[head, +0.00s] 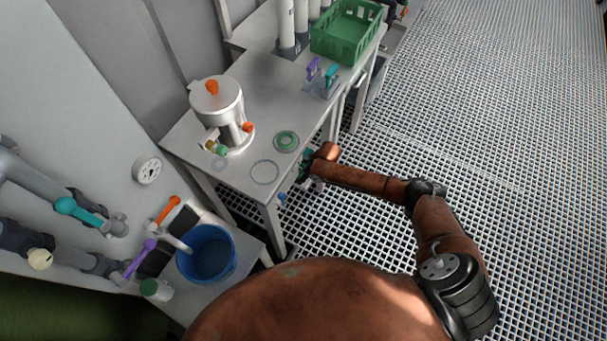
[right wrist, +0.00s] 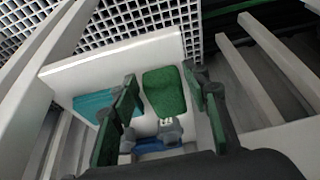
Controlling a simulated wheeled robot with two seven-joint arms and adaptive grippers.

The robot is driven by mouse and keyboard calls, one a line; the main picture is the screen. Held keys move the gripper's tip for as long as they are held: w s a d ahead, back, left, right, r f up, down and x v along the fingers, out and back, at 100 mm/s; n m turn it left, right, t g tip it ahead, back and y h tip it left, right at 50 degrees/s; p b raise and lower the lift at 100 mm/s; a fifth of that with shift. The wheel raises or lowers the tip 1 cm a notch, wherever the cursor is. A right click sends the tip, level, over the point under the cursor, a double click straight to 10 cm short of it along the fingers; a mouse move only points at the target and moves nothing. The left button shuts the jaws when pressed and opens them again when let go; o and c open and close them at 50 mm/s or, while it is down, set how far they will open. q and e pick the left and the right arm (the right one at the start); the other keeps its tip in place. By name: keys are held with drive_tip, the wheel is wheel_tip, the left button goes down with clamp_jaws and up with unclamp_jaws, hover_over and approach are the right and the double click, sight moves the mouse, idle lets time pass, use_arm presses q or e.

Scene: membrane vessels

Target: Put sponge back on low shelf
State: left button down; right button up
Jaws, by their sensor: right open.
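The green sponge (right wrist: 165,92) shows in the right wrist view on the pale low shelf (right wrist: 150,56), beyond my fingertips and between them in the picture. My right gripper (right wrist: 160,76) is open, with a finger to either side of the sponge in that picture. I see no finger touching it. In the head view my right arm reaches to the near side of the steel table, and the right gripper (head: 305,168) is partly hidden by its own wrist and the table edge. The sponge does not show in the head view. My left gripper is not in view.
A teal item (right wrist: 94,104) and a grey fitting (right wrist: 170,132) lie near the sponge. The table (head: 268,98) carries a steel vessel (head: 217,105), a green ring (head: 286,141) and a green crate (head: 345,30). A blue bucket (head: 207,254) stands left. The grated floor (head: 480,130) at right is clear.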

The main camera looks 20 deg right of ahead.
drive_tip(key=shift+r, duration=0.1)
drive_tip(key=shift+d+r, duration=0.1)
drive_tip(key=shift+r, duration=0.25)
use_arm(q)
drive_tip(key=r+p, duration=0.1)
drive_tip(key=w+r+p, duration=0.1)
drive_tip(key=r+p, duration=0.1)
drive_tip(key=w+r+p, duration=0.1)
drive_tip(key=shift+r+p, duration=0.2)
drive_tip(key=shift+p, duration=0.1)
use_arm(e)
drive_tip(key=v, duration=1.1)
drive_tip(key=shift+s+r, duration=0.15)
drive_tip(key=shift+s, duration=0.1)
